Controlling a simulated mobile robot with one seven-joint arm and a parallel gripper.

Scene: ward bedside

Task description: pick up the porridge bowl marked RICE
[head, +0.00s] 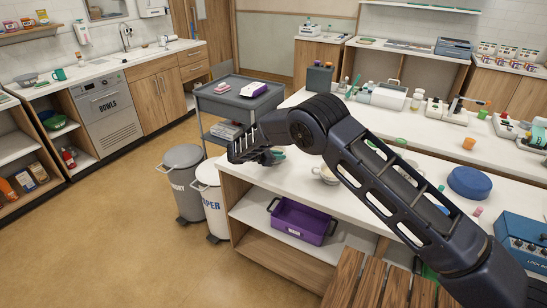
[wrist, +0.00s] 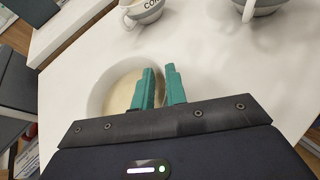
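In the wrist view, a pale round bowl (wrist: 96,98) with cream-coloured porridge stands on the white counter. Its marking is out of sight, so I cannot tell whether it is the RICE bowl. My gripper (wrist: 160,72) has teal fingers at the bowl's right rim, one over the porridge and the other outside, with a narrow gap between them. I cannot tell whether they touch the rim. A second bowl (wrist: 148,14), with lettering that starts "CO", stands beyond. A third bowl (wrist: 262,8) is cut off at top right. In the head view, my gripper (head: 277,153) is partly hidden behind my arm.
The white counter (head: 300,190) carries another bowl (head: 326,176), a blue round item (head: 469,183) and a blue device (head: 522,240). A purple tub (head: 300,222) sits on the shelf below. A grey trolley (head: 232,103) and bins (head: 183,180) stand left of the counter.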

